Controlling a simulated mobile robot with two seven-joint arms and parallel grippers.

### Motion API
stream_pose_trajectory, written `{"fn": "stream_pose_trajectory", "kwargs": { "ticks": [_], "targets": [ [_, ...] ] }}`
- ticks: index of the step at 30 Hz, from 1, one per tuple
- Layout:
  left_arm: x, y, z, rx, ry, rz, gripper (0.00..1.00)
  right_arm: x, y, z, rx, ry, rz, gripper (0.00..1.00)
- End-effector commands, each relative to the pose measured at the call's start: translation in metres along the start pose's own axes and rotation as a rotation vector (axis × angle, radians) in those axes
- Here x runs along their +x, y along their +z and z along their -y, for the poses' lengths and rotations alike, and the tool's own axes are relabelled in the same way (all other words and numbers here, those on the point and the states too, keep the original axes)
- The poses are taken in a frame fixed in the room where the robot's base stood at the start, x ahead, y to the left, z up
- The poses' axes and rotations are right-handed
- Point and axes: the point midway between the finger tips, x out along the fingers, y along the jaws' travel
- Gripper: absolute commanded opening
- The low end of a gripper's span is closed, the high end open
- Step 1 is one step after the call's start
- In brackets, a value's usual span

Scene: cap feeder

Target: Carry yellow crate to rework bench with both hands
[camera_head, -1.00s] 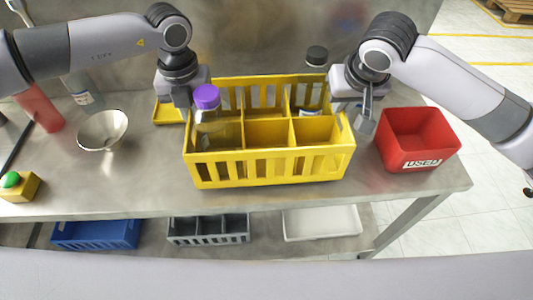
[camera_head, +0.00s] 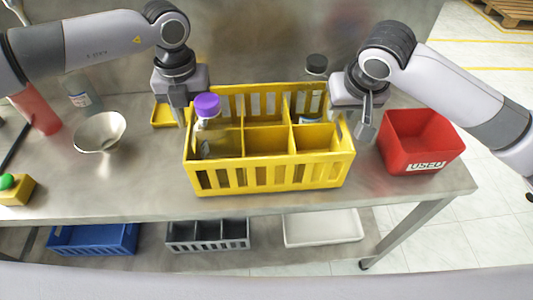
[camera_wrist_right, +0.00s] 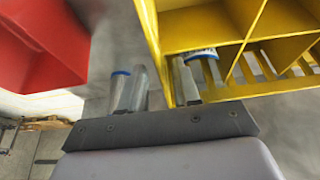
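The yellow crate (camera_head: 270,176) stands upright on the metal table. A purple-capped bottle (camera_head: 207,107) is in its left part, and a black-capped bottle (camera_head: 316,66) is at its back right. My right gripper (camera_head: 354,118) is at the crate's right end, one finger outside and apart from the end wall. In the right wrist view, my right gripper's fingers (camera_wrist_right: 158,90) lie either side of the crate's wall (camera_wrist_right: 148,22), with a gap between them. My left gripper (camera_head: 184,108) is at the crate's left end; its inner finger is mostly hidden.
A red bin (camera_head: 418,160) labelled USED stands close to my right gripper. A metal bowl (camera_head: 99,133), a yellow tray (camera_head: 163,116) and a green button box (camera_head: 14,190) are at the left. Blue (camera_head: 92,240), grey (camera_head: 207,236) and white (camera_head: 322,226) containers sit below.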

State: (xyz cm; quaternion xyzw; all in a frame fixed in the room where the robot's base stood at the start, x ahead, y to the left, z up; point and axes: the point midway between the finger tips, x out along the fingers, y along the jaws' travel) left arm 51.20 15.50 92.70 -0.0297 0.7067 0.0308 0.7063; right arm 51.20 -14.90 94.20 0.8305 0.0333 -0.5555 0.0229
Motion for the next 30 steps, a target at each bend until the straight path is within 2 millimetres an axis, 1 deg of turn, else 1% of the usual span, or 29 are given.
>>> {"fn": "stream_pose_trajectory", "kwargs": {
  "ticks": [1,6,9,13,17,20,23,30],
  "targets": [
    [-0.011,0.001,0.000,0.000,-0.003,0.004,0.36,0.000,0.000,0.000,-0.001,-0.001,0.000,0.32],
    [-0.049,0.000,0.000,0.000,-0.001,0.004,0.36,0.000,0.000,0.001,-0.001,-0.001,0.000,0.32],
    [-0.069,0.001,0.000,-0.001,0.000,0.004,0.36,0.000,0.000,0.001,-0.001,-0.002,0.000,0.32],
    [-0.088,0.001,0.000,-0.001,0.000,0.003,0.36,0.000,0.000,0.001,-0.001,-0.002,0.000,0.32],
    [-0.098,0.000,-0.001,-0.001,0.001,0.001,0.36,-0.001,0.000,0.001,-0.001,-0.002,0.000,0.32],
    [-0.101,0.000,-0.001,-0.001,0.002,0.000,0.36,-0.006,0.000,0.001,-0.001,-0.003,-0.002,0.32],
    [-0.102,0.000,-0.001,-0.001,0.002,0.000,0.36,-0.020,-0.001,0.001,-0.001,-0.004,-0.003,0.32],
    [-0.101,0.000,-0.001,-0.001,0.002,0.000,0.36,-0.071,-0.001,0.001,-0.002,-0.004,-0.004,0.32]
  ]
}}
